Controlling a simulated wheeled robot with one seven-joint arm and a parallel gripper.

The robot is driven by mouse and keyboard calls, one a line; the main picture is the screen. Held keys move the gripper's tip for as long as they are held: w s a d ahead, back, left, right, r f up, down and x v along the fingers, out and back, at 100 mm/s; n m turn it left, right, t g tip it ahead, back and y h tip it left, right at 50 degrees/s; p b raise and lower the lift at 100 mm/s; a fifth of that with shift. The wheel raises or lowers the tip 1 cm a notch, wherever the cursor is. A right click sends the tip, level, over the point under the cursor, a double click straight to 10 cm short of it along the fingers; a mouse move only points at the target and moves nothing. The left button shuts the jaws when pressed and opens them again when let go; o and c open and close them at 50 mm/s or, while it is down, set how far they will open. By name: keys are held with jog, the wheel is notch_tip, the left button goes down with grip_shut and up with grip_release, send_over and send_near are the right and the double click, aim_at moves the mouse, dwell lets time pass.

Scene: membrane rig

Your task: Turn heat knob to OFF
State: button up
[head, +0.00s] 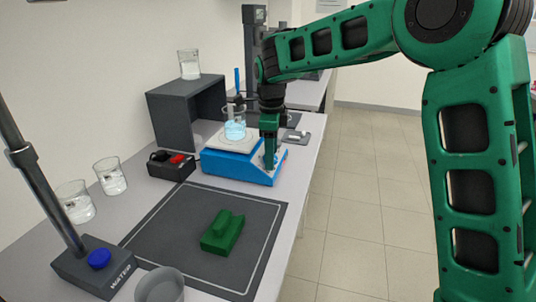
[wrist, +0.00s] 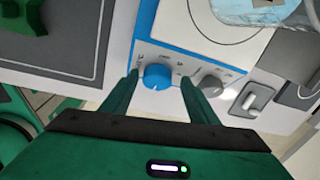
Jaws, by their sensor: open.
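The blue hotplate stirrer (head: 228,166) stands on the bench with a white top plate. In the wrist view its front panel (wrist: 148,50) carries a blue knob (wrist: 157,77) and a grey knob (wrist: 212,84). The printed labels are too small to read, so I cannot tell from them which knob is the heat knob. My gripper (wrist: 160,84) is open, with one finger on each side of the blue knob; contact is not clear. In the head view my gripper (head: 270,152) is down at the panel end of the hotplate and hides the knobs.
A beaker of light-blue liquid (head: 235,130) sits on the hotplate. A black box with a red switch (head: 177,160) is beside it. A green block (head: 222,232) lies on the dark mat (head: 165,225). A grey pad with a white piece (head: 296,137) is behind my gripper.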

jog(key=c, duration=1)
jog(key=shift+a, duration=0.15)
jog(key=shift+c, duration=0.2)
